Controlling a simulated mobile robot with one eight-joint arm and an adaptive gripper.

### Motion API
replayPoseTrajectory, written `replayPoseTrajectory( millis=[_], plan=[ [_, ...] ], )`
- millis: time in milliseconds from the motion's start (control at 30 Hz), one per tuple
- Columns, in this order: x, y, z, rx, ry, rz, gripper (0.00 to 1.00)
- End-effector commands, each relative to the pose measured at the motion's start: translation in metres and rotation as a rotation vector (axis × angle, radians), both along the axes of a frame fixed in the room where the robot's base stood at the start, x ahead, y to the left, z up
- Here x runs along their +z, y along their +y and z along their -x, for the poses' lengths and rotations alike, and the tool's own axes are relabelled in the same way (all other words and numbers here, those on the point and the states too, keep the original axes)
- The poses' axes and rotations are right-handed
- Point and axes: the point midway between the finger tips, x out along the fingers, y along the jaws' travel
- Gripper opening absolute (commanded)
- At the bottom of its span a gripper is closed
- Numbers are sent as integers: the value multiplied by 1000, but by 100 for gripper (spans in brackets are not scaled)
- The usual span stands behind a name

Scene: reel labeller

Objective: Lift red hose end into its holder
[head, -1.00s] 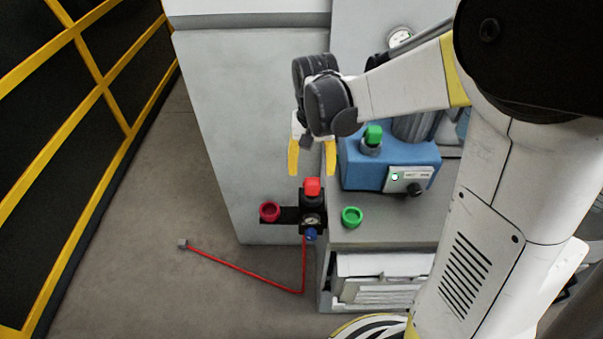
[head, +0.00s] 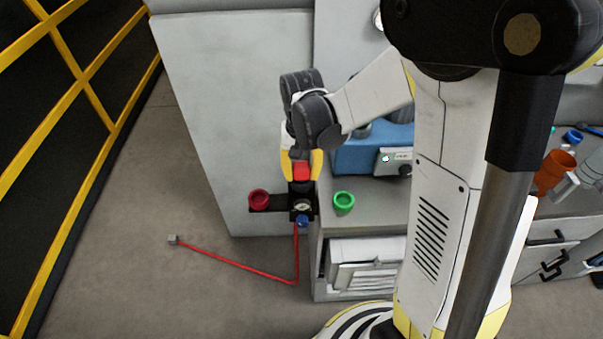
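The red hose (head: 240,266) hangs from the regulator unit (head: 302,205) and runs left across the floor. Its free end, a small grey fitting (head: 173,240), lies on the floor at the left. A red ring-shaped holder (head: 259,198) sits on a black bracket left of the regulator. My gripper (head: 301,172) points down above the regulator, its yellow fingers spread on either side of the red cap (head: 301,172). I cannot tell whether the fingers touch the cap. The gripper is well above and right of the hose end.
A green ring (head: 344,202) sits on the grey cabinet (head: 375,214) right of the regulator. A blue machine (head: 356,158) stands behind it. A yellow-framed fence (head: 75,140) runs along the left. The floor around the hose end is clear.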

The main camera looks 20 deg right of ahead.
Motion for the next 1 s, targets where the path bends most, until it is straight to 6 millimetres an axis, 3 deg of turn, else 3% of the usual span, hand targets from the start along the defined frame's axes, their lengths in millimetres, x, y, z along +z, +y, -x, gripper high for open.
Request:
replayPoseTrajectory(
  millis=[33,100,533,667,833,1000],
  plan=[
    [0,0,0,0,0,0,14],
    [0,0,0,0,0,0,0],
    [3,0,0,0,0,0,0],
    [15,0,1,0,0,0,0],
    [46,0,1,0,0,0,0],
    [66,-40,0,-6,0,0,0]
  ],
)
